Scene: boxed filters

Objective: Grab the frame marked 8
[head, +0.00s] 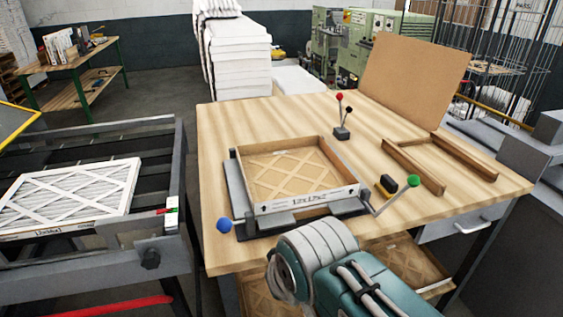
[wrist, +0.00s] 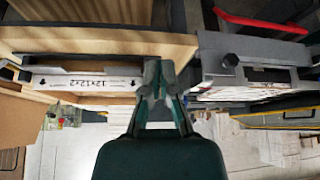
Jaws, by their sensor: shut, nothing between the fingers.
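Several frames are in view, and I cannot read an 8 on any of them. A cardboard frame with a lattice (head: 290,172) sits in a dark fixture on the wooden table; its white front edge carries small black print. In the wrist view a white labelled edge (wrist: 85,83) reads roughly 12x12x2. A white pleated filter (head: 75,195) lies on the conveyor at left. More lattice frames (head: 405,265) lie below the tabletop. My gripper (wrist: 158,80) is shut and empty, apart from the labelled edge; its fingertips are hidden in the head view.
The wooden table (head: 235,120) has a U-shaped brown frame (head: 440,165) and a leaning brown board (head: 412,75) at right. Levers with blue (head: 223,225) and green (head: 413,180) knobs stick out beside the fixture. A gap separates table and conveyor (head: 150,130).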

